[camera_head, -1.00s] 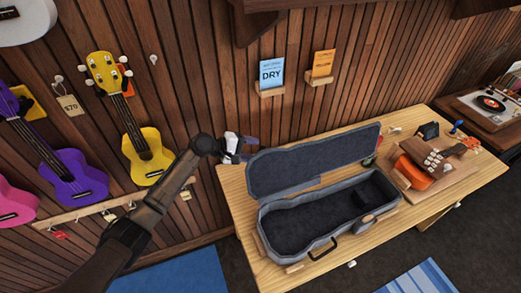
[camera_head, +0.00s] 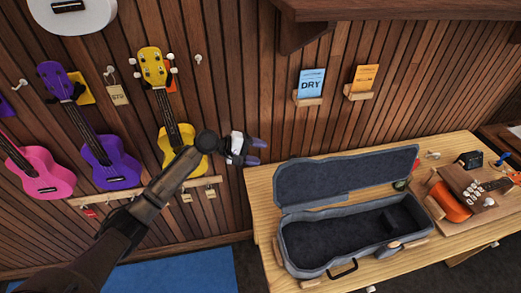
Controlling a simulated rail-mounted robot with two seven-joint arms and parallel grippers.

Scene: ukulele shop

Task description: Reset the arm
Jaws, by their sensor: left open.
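My left gripper (camera_head: 252,151) is in front of the wooden wall, to the right of the yellow ukulele (camera_head: 174,128) and up and left of the open case. Its fingers are apart and nothing shows between them. My left arm (camera_head: 150,205) comes in from the lower left and crosses in front of the lower part of the yellow ukulele. My right gripper does not show.
An open grey ukulele case (camera_head: 345,178) lies empty on the wooden table (camera_head: 262,200). An orange ukulele (camera_head: 450,203) is at the table's right. Purple (camera_head: 108,165) and pink (camera_head: 40,172) ukuleles hang on the wall. Card holders (camera_head: 310,101) stick out above the case.

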